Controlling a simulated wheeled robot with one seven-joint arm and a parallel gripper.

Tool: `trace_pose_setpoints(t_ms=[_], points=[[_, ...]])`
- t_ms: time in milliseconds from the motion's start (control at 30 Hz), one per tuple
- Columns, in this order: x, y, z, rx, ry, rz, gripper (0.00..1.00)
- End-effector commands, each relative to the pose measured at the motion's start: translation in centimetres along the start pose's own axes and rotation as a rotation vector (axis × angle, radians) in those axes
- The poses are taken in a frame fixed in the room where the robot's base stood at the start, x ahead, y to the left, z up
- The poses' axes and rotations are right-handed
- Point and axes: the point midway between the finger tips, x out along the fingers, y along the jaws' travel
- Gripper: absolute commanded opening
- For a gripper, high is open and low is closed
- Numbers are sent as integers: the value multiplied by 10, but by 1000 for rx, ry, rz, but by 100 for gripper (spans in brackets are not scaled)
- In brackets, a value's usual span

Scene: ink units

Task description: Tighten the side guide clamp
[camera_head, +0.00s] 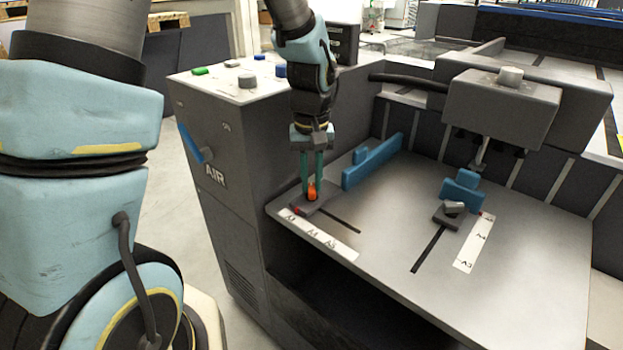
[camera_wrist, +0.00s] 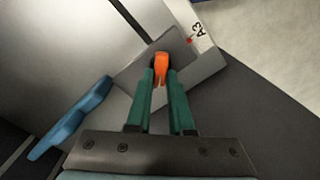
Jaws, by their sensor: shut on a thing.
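The side guide clamp is a dark grey block (camera_wrist: 180,50) with an orange lever (camera_wrist: 161,66) on top, at the left of the feed table. In the head view the orange lever (camera_head: 312,193) shows at my fingertips, over the grey clamp block (camera_head: 300,203). My gripper (camera_head: 312,180) points down with its two green fingers on either side of the lever, shut on it. In the wrist view my gripper (camera_wrist: 160,84) has the lever between its fingertips. The blue side guide (camera_head: 372,163) stands beside the clamp; its lower end also shows in the wrist view (camera_wrist: 70,122).
A label strip (camera_head: 330,240) and a slot run in front of the clamp. A second clamp with a grey lever (camera_head: 454,208) and blue guide (camera_head: 462,190) is on the right. The cabinet marked AIR (camera_head: 225,190) rises at the left. The middle of the table (camera_head: 390,230) is clear.

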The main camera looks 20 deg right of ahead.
Motion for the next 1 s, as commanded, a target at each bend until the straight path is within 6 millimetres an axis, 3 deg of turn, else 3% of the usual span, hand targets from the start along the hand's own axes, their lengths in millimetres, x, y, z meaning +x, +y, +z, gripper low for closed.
trace_pose_setpoints(t_ms=[567,1000], points=[[-2,0,0,63,0,-1,0],[-4,4,0,412,0,0,0]])
